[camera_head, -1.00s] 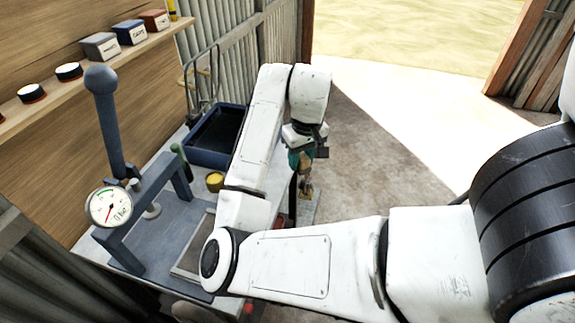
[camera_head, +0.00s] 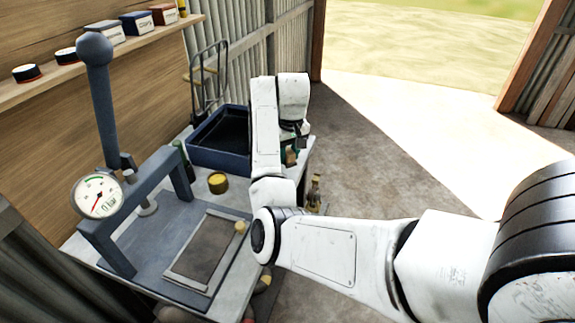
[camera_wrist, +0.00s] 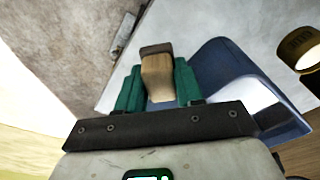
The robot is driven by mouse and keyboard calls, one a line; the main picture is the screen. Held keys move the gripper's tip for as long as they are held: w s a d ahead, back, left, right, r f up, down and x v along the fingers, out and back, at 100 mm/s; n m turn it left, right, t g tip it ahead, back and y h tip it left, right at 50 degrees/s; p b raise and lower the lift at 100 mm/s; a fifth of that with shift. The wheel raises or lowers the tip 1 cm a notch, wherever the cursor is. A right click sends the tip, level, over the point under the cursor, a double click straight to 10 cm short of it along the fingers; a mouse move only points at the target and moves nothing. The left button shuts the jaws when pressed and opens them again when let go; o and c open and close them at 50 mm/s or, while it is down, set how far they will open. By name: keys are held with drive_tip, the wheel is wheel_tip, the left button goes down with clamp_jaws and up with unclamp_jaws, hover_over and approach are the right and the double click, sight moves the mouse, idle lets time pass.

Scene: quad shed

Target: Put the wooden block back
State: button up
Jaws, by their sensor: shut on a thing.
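My gripper (camera_wrist: 158,85) has green fingers shut on the wooden block (camera_wrist: 157,72), a pale brown piece with a darker end. In the head view the block (camera_head: 291,157) shows small below my wrist, beside the right end of the blue tray. It appears held above the bench's right edge; the exact height is hard to tell. My forearm hides part of the tray and bench in the head view.
The blue tray (camera_head: 204,158) stands at the bench's far end. A yellow tin (camera_head: 218,183) and a green bottle (camera_head: 181,158) stand nearby. The press with a gauge (camera_head: 98,196) fills the left. A bottle-like object (camera_head: 315,188) stands right of my arm.

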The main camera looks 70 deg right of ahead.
sight(290, 153)
drive_tip(key=shift+w+d+f, duration=0.2)
drive_tip(key=shift+f, duration=1.7)
drive_tip(key=o, duration=1)
drive_tip(key=shift+f, duration=0.1)
drive_tip(key=r+p, duration=0.1)
drive_tip(key=r, duration=0.7)
drive_tip(key=s+a+r+p, duration=0.1)
drive_tip(key=r, duration=0.3)
drive_tip(key=shift+s+r+p, duration=0.1)
drive_tip(key=shift+p, duration=0.25)
